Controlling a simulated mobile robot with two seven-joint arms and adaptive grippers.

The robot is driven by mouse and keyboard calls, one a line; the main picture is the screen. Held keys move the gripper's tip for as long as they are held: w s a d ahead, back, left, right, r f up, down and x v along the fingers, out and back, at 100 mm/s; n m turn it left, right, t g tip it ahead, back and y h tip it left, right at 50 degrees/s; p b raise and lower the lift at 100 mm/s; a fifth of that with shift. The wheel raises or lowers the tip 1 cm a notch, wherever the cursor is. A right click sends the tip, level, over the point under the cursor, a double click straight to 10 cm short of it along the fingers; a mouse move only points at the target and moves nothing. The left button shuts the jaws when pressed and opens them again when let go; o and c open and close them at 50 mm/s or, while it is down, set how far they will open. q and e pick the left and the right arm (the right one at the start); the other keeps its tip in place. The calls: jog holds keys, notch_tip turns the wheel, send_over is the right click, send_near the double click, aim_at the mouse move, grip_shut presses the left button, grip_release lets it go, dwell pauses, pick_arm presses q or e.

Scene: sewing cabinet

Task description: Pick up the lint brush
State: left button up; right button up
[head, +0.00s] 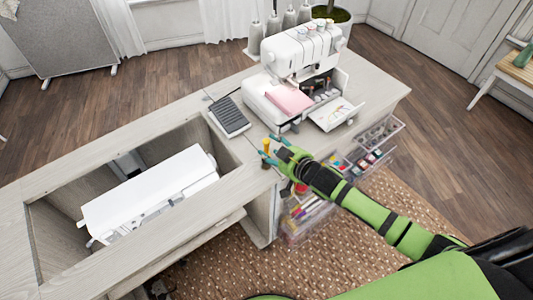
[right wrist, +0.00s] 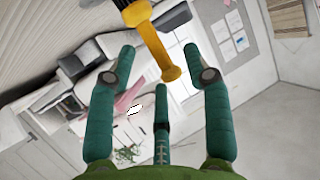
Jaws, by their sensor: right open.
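The lint brush (head: 266,148) shows in the head view as a small yellow handle at the front edge of the cabinet top, beside my right gripper's fingertips. In the right wrist view its yellow handle (right wrist: 157,48) comes down from the top, with a black part above it. My right gripper (head: 273,149) is open, and its teal fingers (right wrist: 158,55) stand apart on either side of the handle's end. Whether any finger touches the handle I cannot tell. My left gripper is not in view.
A white serger (head: 300,50) with pink cloth (head: 289,99) stands behind the gripper. A black foot pedal (head: 229,116) lies to the left. A white sewing machine (head: 150,195) sits in the cabinet's opening. Clear drawers (head: 378,152) stand open at the right.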

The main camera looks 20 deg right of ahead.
jog(key=shift+x, duration=1.65)
jog(key=shift+s, duration=0.1)
grip_shut()
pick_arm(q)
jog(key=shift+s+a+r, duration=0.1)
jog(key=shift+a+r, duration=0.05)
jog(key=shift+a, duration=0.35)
pick_arm(e)
jog(key=shift+d, duration=0.1)
